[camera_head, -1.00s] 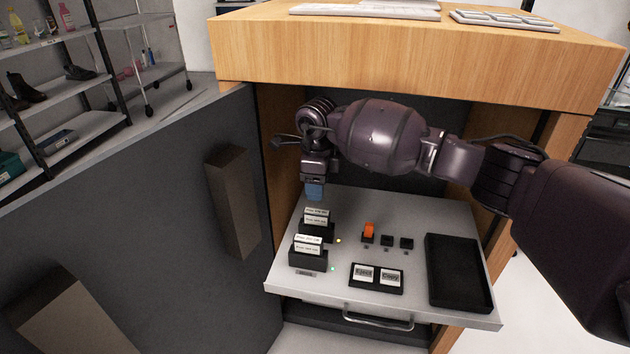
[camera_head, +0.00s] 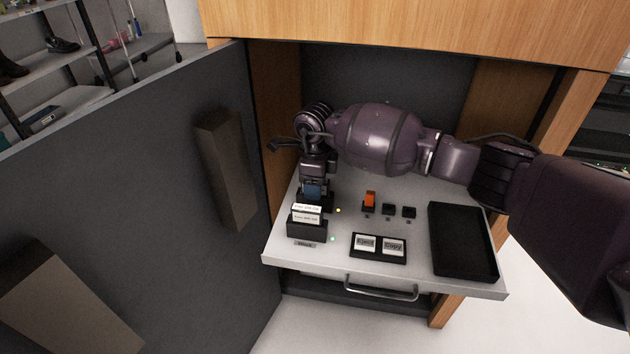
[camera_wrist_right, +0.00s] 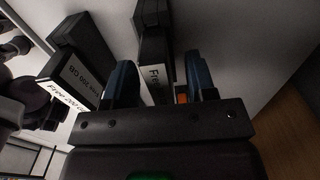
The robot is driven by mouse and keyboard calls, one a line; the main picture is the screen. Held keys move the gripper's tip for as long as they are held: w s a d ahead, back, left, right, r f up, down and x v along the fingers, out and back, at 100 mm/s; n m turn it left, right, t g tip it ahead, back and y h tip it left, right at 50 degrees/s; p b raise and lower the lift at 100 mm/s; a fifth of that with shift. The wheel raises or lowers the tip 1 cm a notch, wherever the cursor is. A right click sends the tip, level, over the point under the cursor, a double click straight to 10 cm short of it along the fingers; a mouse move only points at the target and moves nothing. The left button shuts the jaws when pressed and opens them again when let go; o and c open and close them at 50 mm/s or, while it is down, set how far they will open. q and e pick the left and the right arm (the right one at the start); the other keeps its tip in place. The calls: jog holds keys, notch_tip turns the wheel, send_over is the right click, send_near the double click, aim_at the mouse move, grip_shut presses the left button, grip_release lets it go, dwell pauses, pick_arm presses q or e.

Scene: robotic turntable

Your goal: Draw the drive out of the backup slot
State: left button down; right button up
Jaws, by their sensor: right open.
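My right gripper (camera_head: 313,190) points down over the rear black dock (camera_head: 318,209) on the pull-out shelf and hides most of it. In the right wrist view its blue fingers (camera_wrist_right: 161,82) are open, one on each side of a black drive with a white "Free" label (camera_wrist_right: 156,83). Contact with the drive cannot be told. The front dock (camera_head: 307,230) holds upright drives with white labels (camera_head: 306,213), and a small plate lies in front of it. "Free 200 GB" labels (camera_wrist_right: 82,72) also show at the left of the wrist view. My left gripper is not in view.
An orange switch (camera_head: 370,199) and two black switches (camera_head: 398,211) stand right of the docks. Eject (camera_head: 365,244) and Copy (camera_head: 393,247) buttons are at the front. An empty black tray (camera_head: 436,240) lies at right. The grey door (camera_head: 150,200) stands open at left.

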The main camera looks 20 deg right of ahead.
grip_shut()
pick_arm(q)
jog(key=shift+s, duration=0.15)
pick_arm(e)
jog(key=shift+r, duration=0.2)
